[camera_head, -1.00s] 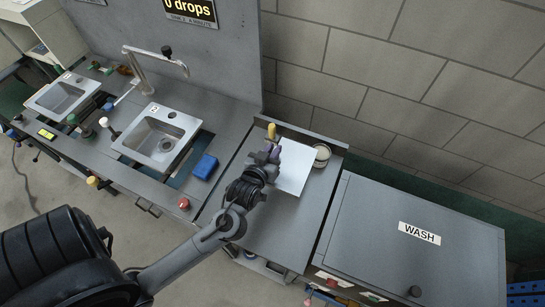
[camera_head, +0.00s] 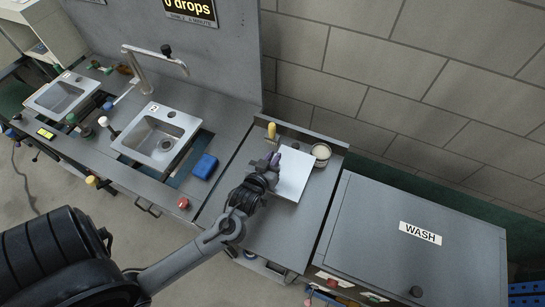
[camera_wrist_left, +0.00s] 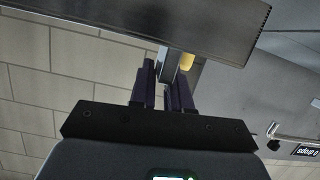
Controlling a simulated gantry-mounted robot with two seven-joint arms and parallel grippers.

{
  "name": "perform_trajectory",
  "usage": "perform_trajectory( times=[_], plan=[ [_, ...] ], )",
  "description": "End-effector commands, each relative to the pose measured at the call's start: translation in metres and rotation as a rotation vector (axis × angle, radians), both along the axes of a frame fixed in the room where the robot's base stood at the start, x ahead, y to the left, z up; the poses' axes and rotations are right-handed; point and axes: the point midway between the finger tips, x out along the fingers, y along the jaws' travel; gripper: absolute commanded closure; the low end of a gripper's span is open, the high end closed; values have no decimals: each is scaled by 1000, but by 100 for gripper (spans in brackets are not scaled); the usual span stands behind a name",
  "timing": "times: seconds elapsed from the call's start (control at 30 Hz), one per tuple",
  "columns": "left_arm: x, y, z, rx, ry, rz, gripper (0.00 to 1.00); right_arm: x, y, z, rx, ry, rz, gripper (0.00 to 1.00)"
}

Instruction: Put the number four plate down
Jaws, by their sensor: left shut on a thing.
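A blank white square plate (camera_head: 293,175) shows in the head view above the grey worktop between the sink and the WASH box. No number can be read on it. My left gripper (camera_head: 273,160) is at the plate's upper left edge and is shut on it. In the left wrist view the purple fingers of my left gripper (camera_wrist_left: 165,85) close around a narrow grey piece, probably the plate seen nearly edge-on. I cannot tell whether the plate touches the worktop. My right gripper is not in view.
A yellow-handled thing (camera_head: 271,130) and a round pale pot (camera_head: 321,153) stand behind the plate. The WASH box (camera_head: 408,245) is to the right. A blue block (camera_head: 205,166), a red button (camera_head: 184,203) and a sink (camera_head: 158,142) are to the left. Bare worktop (camera_head: 290,235) shows in front.

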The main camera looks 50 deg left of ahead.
Motion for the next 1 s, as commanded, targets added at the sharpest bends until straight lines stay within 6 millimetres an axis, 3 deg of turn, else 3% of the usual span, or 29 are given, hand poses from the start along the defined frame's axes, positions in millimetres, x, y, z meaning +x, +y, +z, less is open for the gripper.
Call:
perform_trajectory(
  times=[0.03, 0.2, 0.5, 0.67, 1.0],
  plan=[
    [0, 0, -1, 0, 0, 0, 80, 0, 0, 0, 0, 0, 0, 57],
    [0, 0, 0, 0, 0, 0, 57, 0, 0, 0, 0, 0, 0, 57],
    [0, 0, 1, 0, 0, 0, 57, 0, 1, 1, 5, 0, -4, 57],
    [0, 0, 13, 1, -1, 0, 57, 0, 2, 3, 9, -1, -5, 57],
    [-55, -23, 29, -3, 3, 0, 57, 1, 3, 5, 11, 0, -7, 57]
  ],
)
